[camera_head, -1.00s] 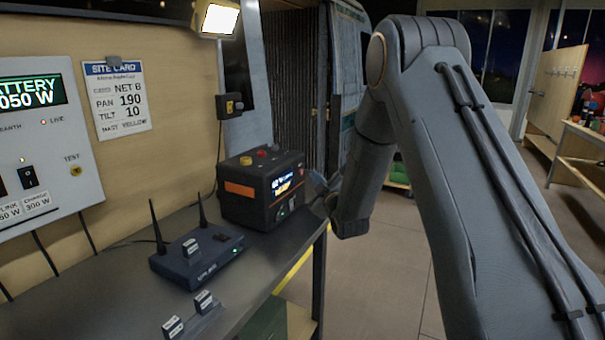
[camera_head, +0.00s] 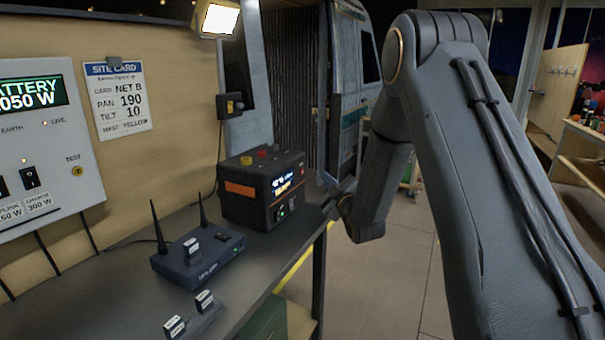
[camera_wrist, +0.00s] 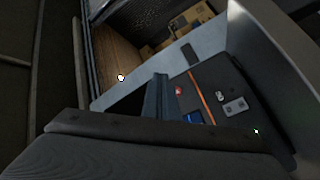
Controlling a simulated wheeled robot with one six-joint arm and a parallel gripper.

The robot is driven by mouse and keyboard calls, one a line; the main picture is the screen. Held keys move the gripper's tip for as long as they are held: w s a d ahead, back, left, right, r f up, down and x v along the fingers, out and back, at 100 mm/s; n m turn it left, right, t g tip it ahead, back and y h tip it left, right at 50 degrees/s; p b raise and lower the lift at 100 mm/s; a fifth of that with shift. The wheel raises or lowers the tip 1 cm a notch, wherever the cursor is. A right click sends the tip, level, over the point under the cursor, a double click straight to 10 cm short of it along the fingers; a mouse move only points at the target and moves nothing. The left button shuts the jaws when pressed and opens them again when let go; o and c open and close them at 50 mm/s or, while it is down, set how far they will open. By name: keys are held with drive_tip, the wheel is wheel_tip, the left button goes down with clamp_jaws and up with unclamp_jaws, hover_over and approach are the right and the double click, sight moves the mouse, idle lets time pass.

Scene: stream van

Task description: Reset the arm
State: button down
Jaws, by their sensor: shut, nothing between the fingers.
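My arm rises from the lower right of the head view, bends at the elbow, and its forearm hangs down beside the bench. My gripper (camera_head: 330,188) is a small pale shape just right of the black power box (camera_head: 263,190), partly hidden by my wrist. In the wrist view my gripper (camera_wrist: 162,96) shows as a narrow closed pair of fingers, with nothing held. The power box (camera_wrist: 215,92), with its orange stripe and red button, lies to the right of the fingers there. I cannot tell the exact gap between them.
The dark bench (camera_head: 130,262) holds a router with antennas (camera_head: 198,260) and small card modules (camera_head: 204,301). A battery panel (camera_head: 45,150) and a site card (camera_head: 118,97) are on the left wall. Open floor (camera_head: 385,275) lies right of the bench.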

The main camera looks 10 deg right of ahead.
drive_tip(key=s+f+m+g+h+p, duration=0.1)
drive_tip(key=s+m+g, duration=0.3)
drive_tip(key=s, duration=1.1)
drive_tip(key=s+f+m+g+p, duration=0.1)
drive_tip(key=s+g, duration=0.7)
drive_tip(key=s, duration=0.8)
drive_tip(key=s+a+f+m+g+h+p, duration=0.1)
drive_tip(key=s+f+m+g, duration=0.2)
drive_tip(key=s, duration=1.2)
drive_tip(key=m+g, duration=0.3)
drive_tip(key=shift+s+f+m+g+h, duration=0.25)
drive_tip(key=shift+f+m+g+h, duration=0.05)
